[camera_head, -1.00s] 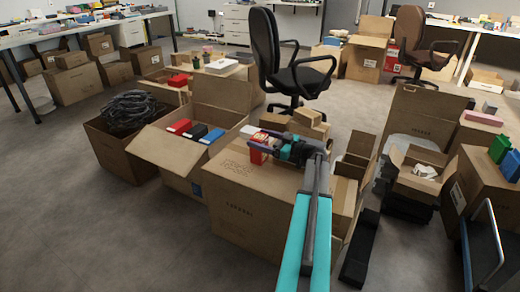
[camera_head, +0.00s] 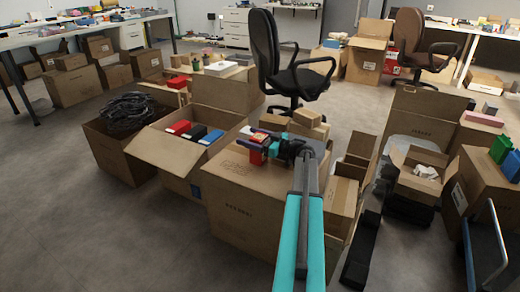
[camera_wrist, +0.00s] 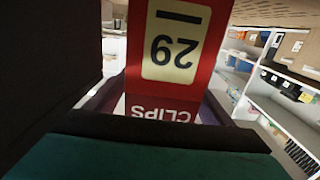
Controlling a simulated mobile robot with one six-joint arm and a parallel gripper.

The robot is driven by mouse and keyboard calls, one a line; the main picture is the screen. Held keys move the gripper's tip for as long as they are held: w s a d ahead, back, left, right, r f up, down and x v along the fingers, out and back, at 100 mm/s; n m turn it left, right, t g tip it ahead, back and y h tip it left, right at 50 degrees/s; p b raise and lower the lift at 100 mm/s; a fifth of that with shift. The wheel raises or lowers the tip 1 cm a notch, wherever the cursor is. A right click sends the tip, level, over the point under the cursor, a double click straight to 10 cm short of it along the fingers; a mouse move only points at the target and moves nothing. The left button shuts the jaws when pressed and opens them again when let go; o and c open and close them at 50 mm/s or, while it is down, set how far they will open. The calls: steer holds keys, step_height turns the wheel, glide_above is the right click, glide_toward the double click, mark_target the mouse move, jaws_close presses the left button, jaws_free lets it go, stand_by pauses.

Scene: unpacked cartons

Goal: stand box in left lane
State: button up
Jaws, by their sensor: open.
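A red box (camera_head: 257,152) with a pale label is at the end of my gripper (camera_head: 268,147), above the top of a large closed carton (camera_head: 245,180). In the wrist view the red box (camera_wrist: 180,45) fills the middle, its "29" and "CLIPS" print upside down. My gripper is open, with the box close in front of it; whether a finger touches the box is not clear. The lanes cannot be made out; my gripper hides part of this area.
An open carton (camera_head: 150,140) left of the closed one holds red, black and blue boxes. Small brown cartons (camera_head: 307,118) sit just behind my gripper. An office chair (camera_head: 295,80) stands further back. Open cartons (camera_head: 415,125) crowd the right; the floor at front left is clear.

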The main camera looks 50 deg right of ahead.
steer(key=c, duration=1.4)
steer(key=shift+r, duration=0.1)
steer(key=s+a+r+p, duration=0.4)
steer(key=s+a, duration=0.5)
steer(key=s, duration=0.3)
steer(key=shift+s+a+r+p, duration=0.3)
steer(key=shift+s+r+p, duration=0.05)
steer(key=shift+r+p, duration=0.1)
